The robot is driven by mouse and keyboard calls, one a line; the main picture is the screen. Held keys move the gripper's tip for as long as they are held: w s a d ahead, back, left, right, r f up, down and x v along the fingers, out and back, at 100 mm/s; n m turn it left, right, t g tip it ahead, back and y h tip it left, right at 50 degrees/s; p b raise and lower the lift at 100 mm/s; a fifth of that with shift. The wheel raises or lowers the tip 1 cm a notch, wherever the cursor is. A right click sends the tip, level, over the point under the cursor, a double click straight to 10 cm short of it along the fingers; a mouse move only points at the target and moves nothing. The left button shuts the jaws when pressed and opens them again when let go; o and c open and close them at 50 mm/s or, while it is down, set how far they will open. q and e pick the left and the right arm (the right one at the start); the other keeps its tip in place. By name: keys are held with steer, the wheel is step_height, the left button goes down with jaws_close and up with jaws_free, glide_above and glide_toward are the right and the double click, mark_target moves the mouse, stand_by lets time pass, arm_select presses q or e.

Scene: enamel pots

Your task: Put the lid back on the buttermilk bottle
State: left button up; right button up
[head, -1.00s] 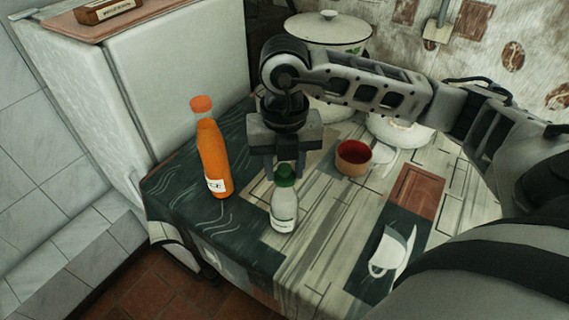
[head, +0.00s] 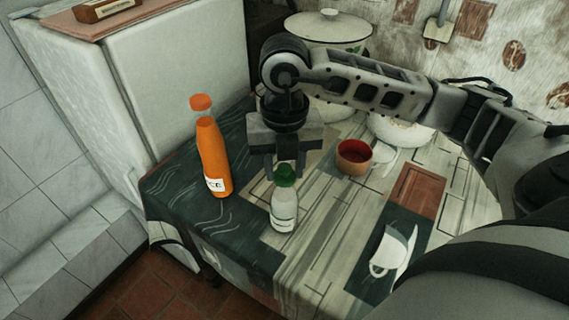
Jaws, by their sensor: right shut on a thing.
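The buttermilk bottle (head: 284,213), small and whitish with a pale label, stands upright on the table. Its green lid (head: 285,174) is at the bottle's mouth; I cannot tell whether it is seated or held just above. My right gripper (head: 285,170) points down from above, with its fingers at the lid and shut on it. The lid and bottle partly hide the fingertips. My left gripper is not in view.
An orange juice bottle (head: 213,160) with an orange cap stands close on the left. A lidded enamel pot (head: 328,30) stands behind my arm.

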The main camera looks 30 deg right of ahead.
stand_by(0.4)
steer(key=o, duration=1.5)
steer(key=shift+r+p, duration=1.25)
steer(key=shift+r, duration=0.55)
steer(key=shift+r+p, duration=1.2)
steer(key=shift+r, duration=0.55)
